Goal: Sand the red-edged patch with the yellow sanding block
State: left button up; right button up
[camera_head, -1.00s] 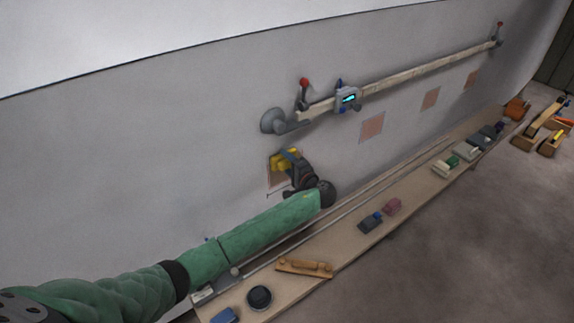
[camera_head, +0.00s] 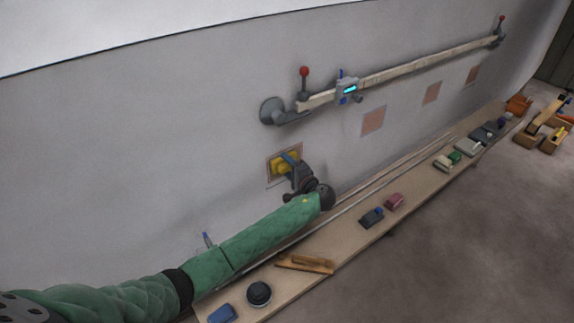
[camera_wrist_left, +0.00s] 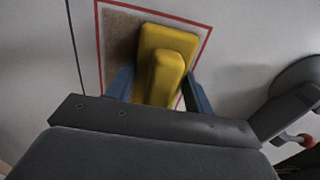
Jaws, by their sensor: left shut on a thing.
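The yellow sanding block (camera_head: 286,163) is held against the grey hull wall, over the red-edged patch (camera_head: 271,177). My left gripper (camera_head: 292,158) is shut on the block's raised grip. In the left wrist view the block (camera_wrist_left: 165,45) lies over the right part of the patch, and a brownish bare strip of the patch (camera_wrist_left: 120,40) shows to its left. The red outline runs along the top and both sides. The blue fingers (camera_wrist_left: 157,88) sit on either side of the grip. I cannot tell whether the block's face touches the wall. My right gripper is not in view.
A rail (camera_head: 405,72) on suction mounts, with a small display gauge (camera_head: 347,91), runs above and right of the patch. Other patches (camera_head: 373,121) lie farther right. A plank shelf (camera_head: 345,250) below holds several blocks and tools, including a black round puck (camera_head: 259,294).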

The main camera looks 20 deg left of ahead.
pick_arm(q)
jog(key=shift+f+b, duration=2.9)
jog(key=shift+f, duration=1.25)
notch_tip(320, 180, up, 13)
jog(key=p, duration=0.7)
send_over(281, 178)
jog(key=v, duration=0.3)
jog(key=shift+w+d+r, duration=0.1)
jog(key=shift+w, duration=0.15)
jog(key=shift+s+d+f+b, duration=0.1)
jog(key=shift+f+b, duration=4.9)
jog(key=shift+f, duration=1.35)
jog(key=shift+s+f+b, duration=0.2)
jog(key=shift+f+b, duration=0.05)
jog(key=shift+b, duration=0.05)
